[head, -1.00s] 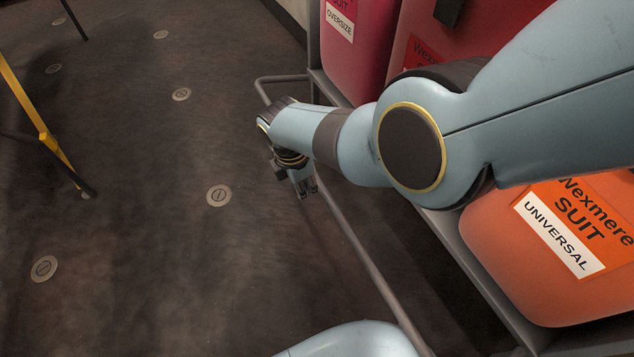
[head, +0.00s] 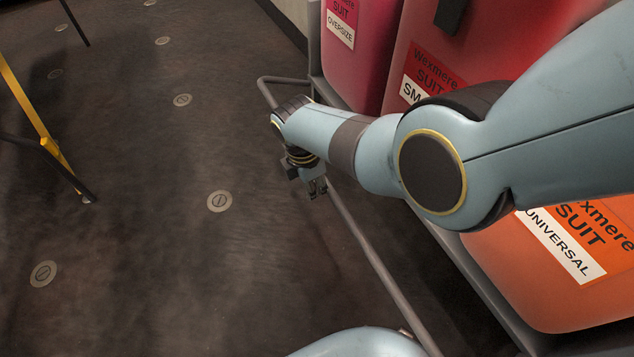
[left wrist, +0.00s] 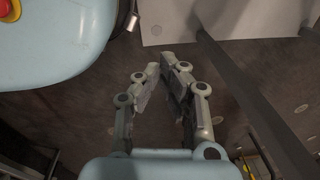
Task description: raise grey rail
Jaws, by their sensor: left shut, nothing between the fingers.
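The grey rail (head: 372,258) is a thin bar along the front of the suit rack, bent at its far end. In the head view it runs from the upper middle down to the bottom edge. My right gripper (head: 318,188) points down at the rail's far part, and its fingers overlap the rail in the picture. I cannot tell whether they touch it or how far they are parted. The right wrist hides a stretch of rail. My left gripper (left wrist: 161,72) shows in the left wrist view, fingertips together and empty.
The rack holds a magenta bin (head: 355,65), a red bin (head: 480,40) and an orange bin (head: 560,290). A yellow-legged stand (head: 45,130) is at the left. Dark floor between is clear. The left wrist view shows a dark grey bar (left wrist: 252,95) and a pale panel (left wrist: 225,18).

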